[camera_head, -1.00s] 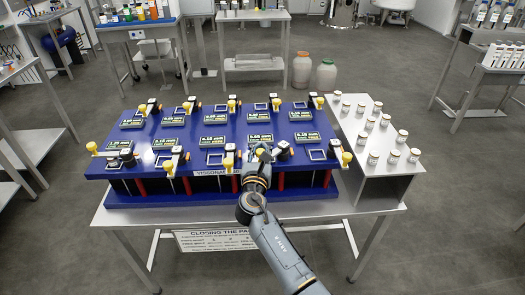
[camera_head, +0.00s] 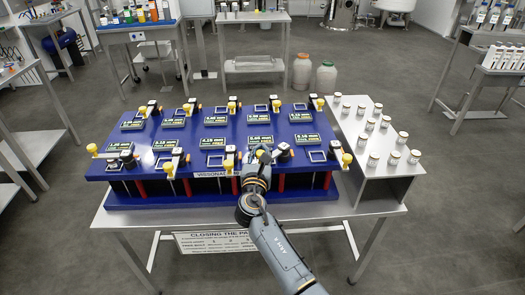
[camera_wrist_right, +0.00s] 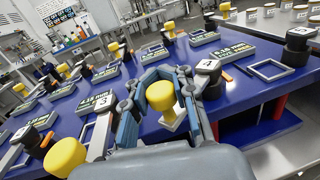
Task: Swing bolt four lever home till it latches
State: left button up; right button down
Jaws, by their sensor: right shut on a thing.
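My right gripper (camera_head: 261,155) is at the front edge of the blue panel (camera_head: 240,130). In the right wrist view its fingers (camera_wrist_right: 160,88) are shut around a yellow knob (camera_wrist_right: 161,96) on a pale lever. The bolt four block (camera_wrist_right: 208,78), black with a white plate marked 4, is just right of the fingers; it also shows in the head view (camera_head: 283,150). The lever's joint with the block is largely hidden by the fingers, so I cannot tell whether it is latched. My left gripper is not in view.
The bolt three plate (camera_wrist_right: 103,128) and another yellow knob (camera_wrist_right: 64,157) are close on the left in the wrist view. Several white jars (camera_head: 394,158) stand on the grey side shelf (camera_head: 385,185).

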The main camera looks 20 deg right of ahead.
jog(key=shift+a+f, duration=0.35)
jog(key=shift+a, duration=0.25)
jog(key=c, duration=1.5)
grip_release()
jog(key=o, duration=0.4)
jog(key=shift+a, duration=0.1)
jog(key=shift+o, duration=0.2)
jog(key=shift+a+r, duration=0.1)
jog(key=shift+a, duration=0.05)
jog(key=shift+r, duration=0.15)
jog(key=shift+d+r, duration=0.1)
jog(key=shift+d, duration=0.2)
jog(key=v, duration=1.2)
jog(key=shift+s, duration=0.1)
